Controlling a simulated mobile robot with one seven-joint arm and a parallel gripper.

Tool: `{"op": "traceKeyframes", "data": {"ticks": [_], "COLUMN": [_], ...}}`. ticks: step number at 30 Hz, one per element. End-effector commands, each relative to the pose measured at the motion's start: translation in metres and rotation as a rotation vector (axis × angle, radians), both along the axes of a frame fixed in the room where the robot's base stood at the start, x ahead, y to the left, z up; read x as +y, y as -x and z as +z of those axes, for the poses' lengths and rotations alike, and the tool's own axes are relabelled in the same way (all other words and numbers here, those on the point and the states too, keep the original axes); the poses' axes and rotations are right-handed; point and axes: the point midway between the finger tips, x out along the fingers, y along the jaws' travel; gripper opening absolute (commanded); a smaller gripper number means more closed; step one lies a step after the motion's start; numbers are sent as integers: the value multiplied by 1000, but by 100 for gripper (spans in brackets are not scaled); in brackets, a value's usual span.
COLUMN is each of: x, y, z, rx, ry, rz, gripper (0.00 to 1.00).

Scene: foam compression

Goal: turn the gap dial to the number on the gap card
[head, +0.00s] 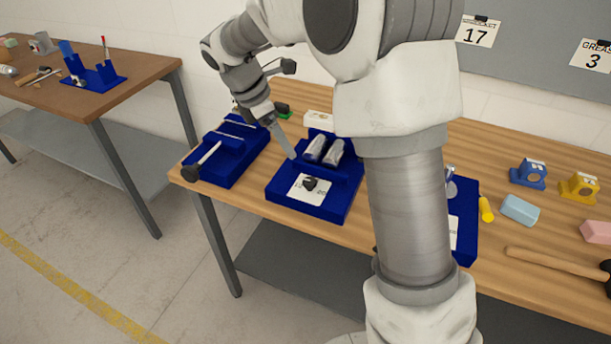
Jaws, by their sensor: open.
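A blue block (348,206) with two silver rollers (324,151) stands on the wooden bench. On its white plate (306,198) sits a small black knob (310,184), which looks like the dial. The numbers on the plate are too small to read surely. My gripper (282,143) is open and empty, above and left of the rollers, apart from the knob. Wall cards show 17 (476,36) and GREASE 3 (593,58). The word over 17 is partly hidden by its clip. No card marked gap is readable.
A blue tray (222,170) with rods and a black-handled tool is left of the block. My arm hides the bench's middle. Right are another blue fixture (467,216), foam blocks (520,209) and a mallet (545,261). A second table (85,98) stands left.

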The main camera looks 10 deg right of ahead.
Motion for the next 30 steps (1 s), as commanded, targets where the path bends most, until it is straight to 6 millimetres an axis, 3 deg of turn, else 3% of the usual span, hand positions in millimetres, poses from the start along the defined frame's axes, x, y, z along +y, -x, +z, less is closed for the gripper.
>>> {"op": "traceKeyframes", "data": {"ticks": [16, 22, 30], "x": [-45, -54, -56], "y": [-6, -8, -8], "z": [-109, -130, -136], "rx": [3, 1, -1], "ry": [0, 0, -1], "rz": [-2, -3, -3], "gripper": [76, 76, 76]}}
